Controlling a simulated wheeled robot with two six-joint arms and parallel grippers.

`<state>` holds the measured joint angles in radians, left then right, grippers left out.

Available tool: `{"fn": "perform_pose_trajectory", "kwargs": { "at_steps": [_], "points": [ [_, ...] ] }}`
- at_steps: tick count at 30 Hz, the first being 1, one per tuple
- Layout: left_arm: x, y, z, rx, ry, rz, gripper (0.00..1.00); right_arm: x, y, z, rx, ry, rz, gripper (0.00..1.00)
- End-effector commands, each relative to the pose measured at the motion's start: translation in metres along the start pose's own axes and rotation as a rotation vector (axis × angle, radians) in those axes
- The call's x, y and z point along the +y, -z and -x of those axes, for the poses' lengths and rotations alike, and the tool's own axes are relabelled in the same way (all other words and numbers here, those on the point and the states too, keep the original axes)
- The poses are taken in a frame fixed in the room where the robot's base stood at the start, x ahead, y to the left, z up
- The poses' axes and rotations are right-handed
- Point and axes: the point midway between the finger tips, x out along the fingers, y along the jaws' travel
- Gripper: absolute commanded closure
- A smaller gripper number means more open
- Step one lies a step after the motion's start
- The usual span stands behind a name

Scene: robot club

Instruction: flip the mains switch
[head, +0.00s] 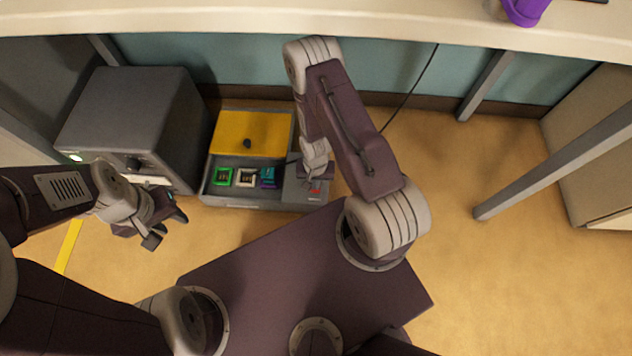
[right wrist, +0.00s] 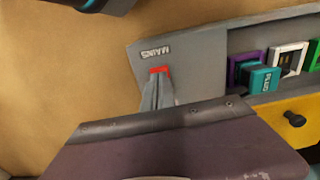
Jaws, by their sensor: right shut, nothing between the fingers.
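The mains switch is a small red part (right wrist: 158,69) beside the raised MAINS label (right wrist: 155,52) on a grey panel. In the head view it is a red spot (head: 315,191) at the right end of the low grey unit (head: 240,199). My right gripper (head: 314,175) is shut and empty, above that end of the unit. In the right wrist view its closed fingers (right wrist: 157,92) reach to the red part and partly cover it; I cannot tell if they touch. My left gripper (head: 168,227) is open and empty, left of the unit.
The unit holds green (head: 222,177), white (head: 246,178) and purple frames, a teal block (right wrist: 263,79), and a yellow panel (head: 250,133) with a black knob. A dark grey cabinet (head: 130,115) stands left. A worktop (head: 420,25) overhangs behind. Floor at right is clear around a table leg.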

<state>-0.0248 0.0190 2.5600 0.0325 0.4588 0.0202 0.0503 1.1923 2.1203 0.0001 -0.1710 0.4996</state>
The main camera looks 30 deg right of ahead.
Motion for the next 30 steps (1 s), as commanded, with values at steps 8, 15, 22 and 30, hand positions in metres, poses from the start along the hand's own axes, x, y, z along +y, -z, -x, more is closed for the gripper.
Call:
{"fn": "perform_pose_trajectory", "kwargs": {
  "at_steps": [8,15,22,30],
  "points": [
    [0.001,0.004,0.034,0.0,0.0,0.0,0.64,0.0,0.0,0.034,0.0,0.0,0.0,1.0],
    [0.001,0.006,0.057,0.0,0.0,0.0,0.64,0.0,0.0,0.057,0.0,0.0,0.0,1.0],
    [0.001,0.006,0.059,0.0,0.0,0.0,0.64,0.0,0.0,0.058,0.0,0.0,0.0,1.0],
    [0.001,0.006,0.058,0.0,0.0,0.0,0.64,0.0,0.0,0.058,0.0,0.0,0.0,1.0]
  ]
}}
